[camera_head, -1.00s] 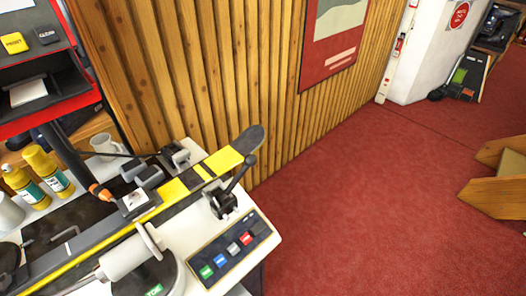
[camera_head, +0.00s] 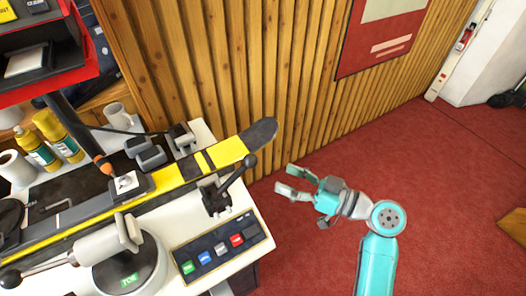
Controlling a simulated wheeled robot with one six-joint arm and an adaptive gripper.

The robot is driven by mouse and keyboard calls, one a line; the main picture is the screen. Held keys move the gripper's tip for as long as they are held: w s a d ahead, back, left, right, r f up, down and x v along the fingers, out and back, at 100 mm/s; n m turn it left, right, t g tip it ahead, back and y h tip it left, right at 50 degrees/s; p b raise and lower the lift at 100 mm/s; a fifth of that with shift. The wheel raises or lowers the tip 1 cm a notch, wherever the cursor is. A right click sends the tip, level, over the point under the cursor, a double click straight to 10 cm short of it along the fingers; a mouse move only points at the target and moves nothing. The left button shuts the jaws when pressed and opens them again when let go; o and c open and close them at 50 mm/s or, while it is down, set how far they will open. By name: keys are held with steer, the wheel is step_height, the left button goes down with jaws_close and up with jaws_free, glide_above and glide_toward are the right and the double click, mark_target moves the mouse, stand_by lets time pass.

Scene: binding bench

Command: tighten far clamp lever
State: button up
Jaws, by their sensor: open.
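A black clamp (camera_head: 213,199) stands on the white bench top beside the yellow and black ski, toward the ski's tip. Its black lever (camera_head: 236,174) slants up to the right and ends in a round knob. My gripper (camera_head: 284,181) is open and empty, to the right of the lever knob and apart from it, over the red floor past the bench edge. Its two fingers point left toward the bench. The ski (camera_head: 198,167) lies slantwise along the bench. A grey cylinder with a ball-ended handle (camera_head: 40,273) stands at the lower left.
A button panel (camera_head: 222,246) lies at the bench's front right. A wood-slatted wall (camera_head: 200,65) rises behind the bench. Yellow bottles (camera_head: 57,134) and a mug (camera_head: 118,115) stand at the left. The red floor (camera_head: 440,165) on the right is open.

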mark_target(251, 158)
steer(key=shift+n, duration=0.4)
steer(key=x, duration=0.3)
steer(key=r+x, duration=0.1)
steer(key=x, duration=0.6)
steer(key=shift+w+a+r, duration=0.15)
steer(key=shift+w+a, duration=0.1)
steer(key=shift+a, duration=0.05)
jaws_close()
